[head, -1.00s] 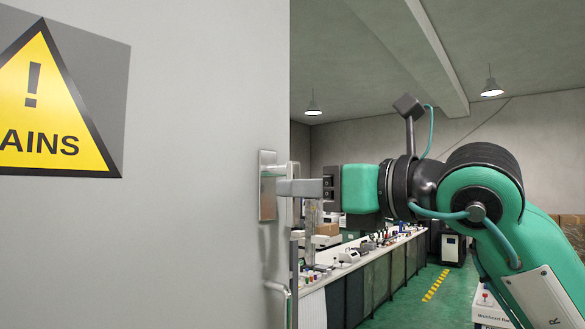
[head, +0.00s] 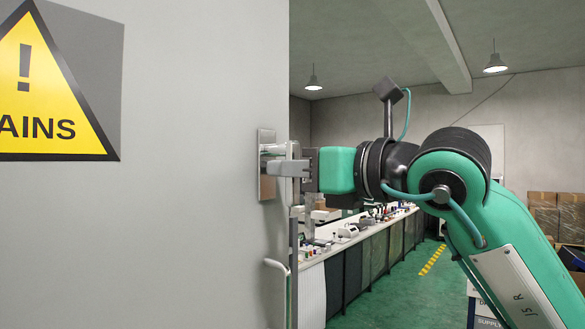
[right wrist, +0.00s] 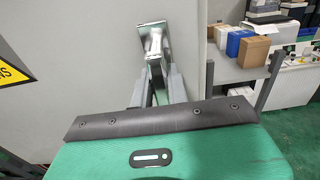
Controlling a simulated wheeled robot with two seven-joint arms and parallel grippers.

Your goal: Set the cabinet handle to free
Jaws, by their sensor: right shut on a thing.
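The cabinet door is a large pale grey panel (head: 200,230) filling the left of the head view. Its handle (head: 266,184), a shiny metal plate with a grip standing out from it, is near the door's right edge. The handle (right wrist: 152,32) also shows at top centre in the right wrist view. My right gripper (head: 272,168) comes in from the right and is shut on the handle's grip. In the right wrist view its fingers (right wrist: 155,84) reach to both sides of the metal grip, partly hiding it. My left gripper is out of view.
A yellow warning sign (head: 45,90) is on the door at left. A curved metal bar (head: 277,266) sits below the handle. Beyond the door edge runs a long bench (head: 350,255) with small equipment. Cardboard boxes (head: 545,212) stand at far right. Green floor lies open between.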

